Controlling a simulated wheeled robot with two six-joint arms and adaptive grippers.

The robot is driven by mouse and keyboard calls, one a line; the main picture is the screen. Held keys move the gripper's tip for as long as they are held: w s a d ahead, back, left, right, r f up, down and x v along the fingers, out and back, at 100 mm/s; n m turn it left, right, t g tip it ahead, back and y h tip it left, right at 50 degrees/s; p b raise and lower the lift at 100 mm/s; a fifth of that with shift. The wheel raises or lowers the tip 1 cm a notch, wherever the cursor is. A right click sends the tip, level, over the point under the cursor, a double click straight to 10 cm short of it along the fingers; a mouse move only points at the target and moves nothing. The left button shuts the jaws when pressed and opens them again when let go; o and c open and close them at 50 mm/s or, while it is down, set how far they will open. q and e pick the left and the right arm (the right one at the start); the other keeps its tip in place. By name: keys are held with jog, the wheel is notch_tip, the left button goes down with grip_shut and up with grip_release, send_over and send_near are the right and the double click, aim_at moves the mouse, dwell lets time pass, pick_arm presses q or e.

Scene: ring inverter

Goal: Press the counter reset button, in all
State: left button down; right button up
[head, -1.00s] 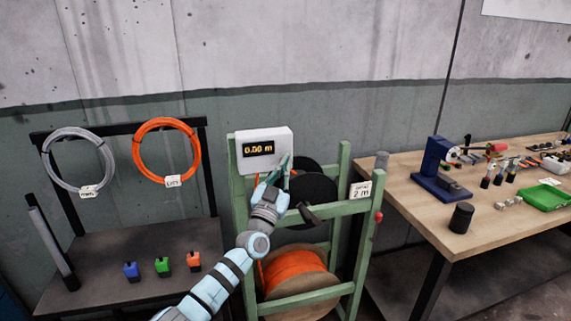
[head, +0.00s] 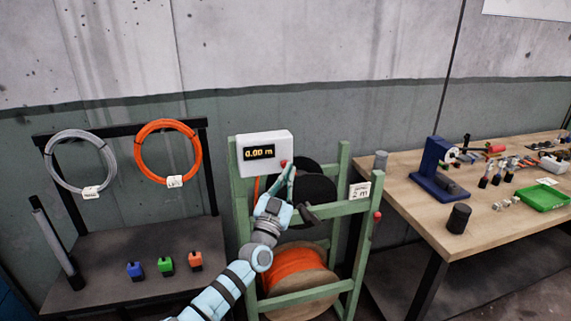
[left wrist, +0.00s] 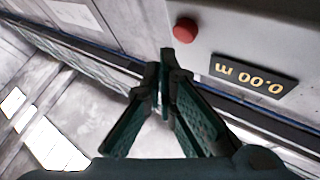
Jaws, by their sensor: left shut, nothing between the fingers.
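The white counter box (head: 278,139) sits on top of the green reel rack. Its display (head: 258,152) reads 0.00 m; in the left wrist view the same display (left wrist: 253,76) appears upside down. The red reset button (head: 284,163) is on the lower right of the box face, and it also shows in the left wrist view (left wrist: 186,29). My left gripper (head: 290,168) is shut and empty, its fingertips close to the button. In the left wrist view the fingertips (left wrist: 166,56) appear just apart from the button, which is uncovered. My right gripper is not in view.
The green rack (head: 343,215) holds a black reel (head: 318,187) and an orange cable reel (head: 298,262). A side table with colored blocks (head: 166,265) and hanging cable coils stands left. A wooden workbench (head: 412,189) with tools stands right.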

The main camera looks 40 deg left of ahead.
pick_arm(q)
jog(key=s+d+p, duration=0.2)
jog(key=d+p, duration=0.1)
jog(key=shift+s+d+r, duration=0.2)
dwell(0.8)
